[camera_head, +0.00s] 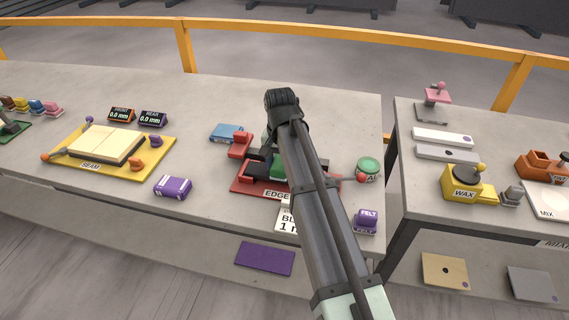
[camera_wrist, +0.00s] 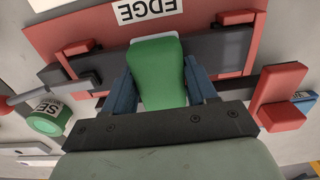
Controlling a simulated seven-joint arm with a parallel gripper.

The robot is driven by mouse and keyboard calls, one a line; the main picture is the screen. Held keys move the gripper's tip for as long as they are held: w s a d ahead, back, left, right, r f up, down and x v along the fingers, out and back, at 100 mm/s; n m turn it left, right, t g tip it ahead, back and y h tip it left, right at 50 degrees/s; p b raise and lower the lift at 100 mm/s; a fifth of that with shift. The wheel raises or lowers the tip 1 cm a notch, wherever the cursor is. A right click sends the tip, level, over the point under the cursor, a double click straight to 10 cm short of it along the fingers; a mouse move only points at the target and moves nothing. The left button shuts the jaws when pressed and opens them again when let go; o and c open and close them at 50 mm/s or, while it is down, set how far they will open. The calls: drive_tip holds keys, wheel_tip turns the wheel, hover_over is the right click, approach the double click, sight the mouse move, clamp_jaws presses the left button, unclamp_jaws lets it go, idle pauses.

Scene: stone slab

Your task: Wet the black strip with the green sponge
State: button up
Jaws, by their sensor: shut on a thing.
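The green sponge (camera_wrist: 158,75) is between the two fingers of my gripper (camera_wrist: 160,82) in the wrist view. My gripper is shut on it. The sponge has a pale base that appears to be at or just over the black strip (camera_wrist: 212,45); I cannot tell if it touches. The black strip lies across the red base (camera_wrist: 95,25) labelled EDGE, with red blocks at its ends. In the head view, the red base (camera_head: 243,188) sits on the slab, and my arm covers much of the strip. A bit of the green sponge (camera_head: 279,175) shows beside my arm.
A round green-topped tin (camera_head: 369,168) and a purple FELT block (camera_head: 365,221) stand right of the red base. A blue block (camera_head: 227,132) lies behind it. A gap separates the right table with a yellow WAX pot (camera_head: 462,186).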

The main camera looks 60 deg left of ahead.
drive_tip(key=shift+s+a+f, duration=0.1)
drive_tip(key=shift+s+a, duration=1.05)
drive_tip(key=shift+w+d+f, duration=0.1)
drive_tip(key=shift+w+d, duration=1.45)
drive_tip(key=shift+d, duration=0.1)
drive_tip(key=shift+w+d, duration=0.95)
drive_tip(key=shift+w, duration=0.05)
drive_tip(key=shift+s+a, duration=2.55)
drive_tip(key=shift+a, duration=0.05)
drive_tip(key=shift+w+d, duration=1.5)
drive_tip(key=shift+d, duration=0.15)
drive_tip(key=shift+w+d, duration=1.05)
drive_tip(key=shift+w, duration=0.05)
drive_tip(key=shift+s+a+r, duration=0.2)
drive_tip(key=shift+s+a, duration=1.1)
drive_tip(key=shift+a, duration=0.1)
drive_tip(key=shift+s+a+f, duration=0.1)
drive_tip(key=shift+s+a, duration=1.2)
